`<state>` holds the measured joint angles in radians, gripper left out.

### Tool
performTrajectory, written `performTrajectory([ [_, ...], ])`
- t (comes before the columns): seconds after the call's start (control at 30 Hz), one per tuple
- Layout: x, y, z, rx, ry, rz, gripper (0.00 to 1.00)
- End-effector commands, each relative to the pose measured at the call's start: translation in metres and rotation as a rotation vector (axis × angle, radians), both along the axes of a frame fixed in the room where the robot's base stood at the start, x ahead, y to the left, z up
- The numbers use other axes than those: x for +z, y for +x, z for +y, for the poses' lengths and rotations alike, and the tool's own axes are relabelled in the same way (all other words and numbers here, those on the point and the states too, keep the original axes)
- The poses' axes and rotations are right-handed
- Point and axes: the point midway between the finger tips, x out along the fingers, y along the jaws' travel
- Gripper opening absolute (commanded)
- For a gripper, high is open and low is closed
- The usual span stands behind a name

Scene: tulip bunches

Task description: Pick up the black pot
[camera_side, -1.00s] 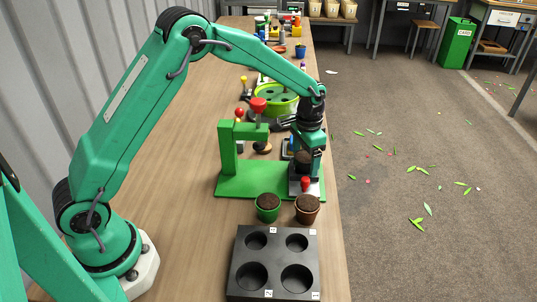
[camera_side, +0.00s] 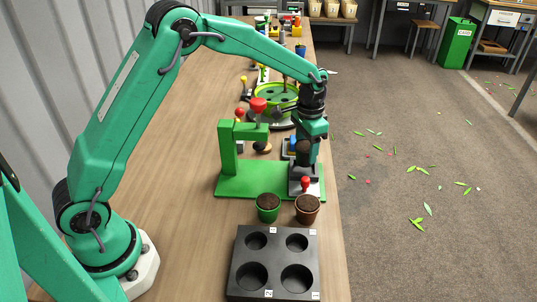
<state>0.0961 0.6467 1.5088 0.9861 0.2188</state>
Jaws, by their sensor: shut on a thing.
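My gripper (camera_side: 308,146) is over the right end of the green stand, shut on the black pot (camera_side: 303,148). The pot looks upright, with dark soil at its top; the fingers hide part of it. It appears just above the grey plate (camera_side: 306,183) of the stand, though the small gap is hard to judge from this side.
The green stand (camera_side: 230,184) has an upright post and a red knob (camera_side: 258,104). A green pot (camera_side: 268,207) and a brown pot (camera_side: 307,209) stand in front of it. A black tray (camera_side: 275,262) with round holes lies nearer. A green bowl (camera_side: 268,101) stands behind. The bench's left side is clear.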

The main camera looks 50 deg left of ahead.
Motion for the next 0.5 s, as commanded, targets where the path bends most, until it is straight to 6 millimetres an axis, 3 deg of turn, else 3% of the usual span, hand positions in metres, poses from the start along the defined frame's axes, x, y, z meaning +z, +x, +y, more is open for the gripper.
performTrajectory([
  [0.5, 0.056, -0.050, -0.068, -0.003, -0.001, -0.002, 0.27],
])
